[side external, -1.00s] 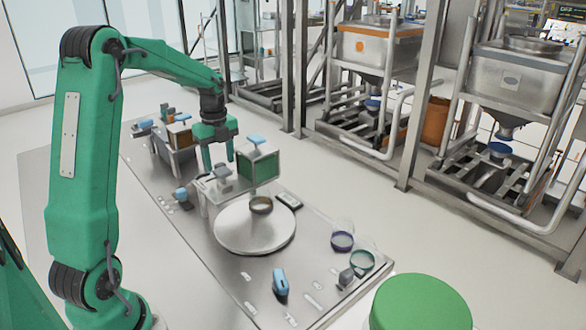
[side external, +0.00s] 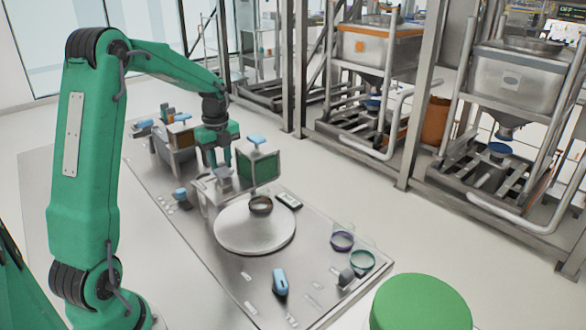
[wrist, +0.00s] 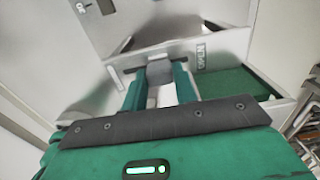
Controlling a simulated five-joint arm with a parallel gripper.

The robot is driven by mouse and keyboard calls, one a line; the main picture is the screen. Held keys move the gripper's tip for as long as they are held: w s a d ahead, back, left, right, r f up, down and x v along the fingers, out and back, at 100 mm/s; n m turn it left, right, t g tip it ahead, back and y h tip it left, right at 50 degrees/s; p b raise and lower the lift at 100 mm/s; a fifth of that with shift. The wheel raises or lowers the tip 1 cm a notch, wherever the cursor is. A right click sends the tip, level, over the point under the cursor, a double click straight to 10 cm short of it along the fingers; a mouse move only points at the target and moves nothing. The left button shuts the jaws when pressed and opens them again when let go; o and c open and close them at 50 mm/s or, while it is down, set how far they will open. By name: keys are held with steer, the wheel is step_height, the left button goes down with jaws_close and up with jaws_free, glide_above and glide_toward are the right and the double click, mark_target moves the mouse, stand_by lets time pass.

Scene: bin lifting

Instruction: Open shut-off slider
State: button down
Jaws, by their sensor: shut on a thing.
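The shut-off slider's grey handle (wrist: 159,72) stands between my green fingers in the wrist view, with the word OPEN printed on the metal to its right. In the side external view the handle (side external: 223,173) shows small beneath my gripper (side external: 220,163), on the small metal stand. My gripper (wrist: 160,82) is shut on the handle, a finger on each side. The slider's lower part is hidden behind the fingers. I cannot tell from these frames how far it is slid.
A green-sided bin (side external: 259,170) with a blue knob stands close right of my gripper. A second small bin unit (side external: 178,140) stands behind left.

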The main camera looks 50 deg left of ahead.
steer(key=shift+w, duration=1.2)
steer(key=c, duration=1.1)
jaws_free()
steer(key=shift+r, duration=0.2)
steer(key=shift+r, duration=3.75)
